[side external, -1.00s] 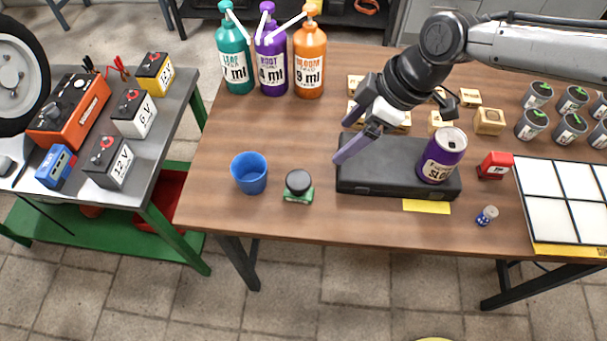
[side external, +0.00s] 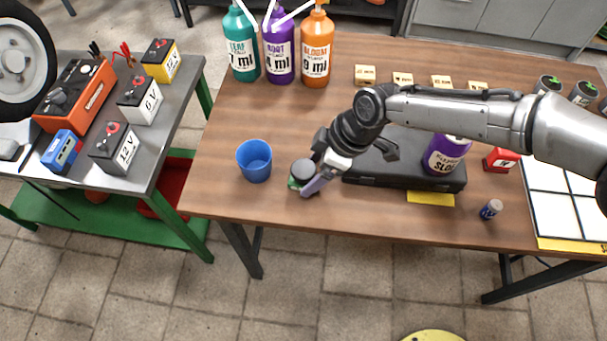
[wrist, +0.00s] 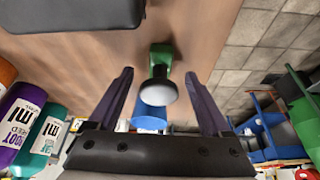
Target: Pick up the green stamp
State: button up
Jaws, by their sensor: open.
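In the wrist view the stamp (wrist: 160,62) lies ahead, in line with the gap between the two spread fingers (wrist: 165,95). The fingers are open and empty, with space on both sides of the knob.
The blue cup (side external: 254,160) stands close left of the stamp. A black case (side external: 405,172) with a purple can (side external: 446,154) on it lies to the right, under my arm. Large bottles (side external: 280,52) stand at the back. The table's front edge is near the stamp.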

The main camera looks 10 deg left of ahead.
aim_at(306, 177)
jog(key=shift+x, duration=1.7)
jog(key=shift+a, duration=0.1)
jog(key=c, duration=1.3)
jog(key=shift+r, duration=0.1)
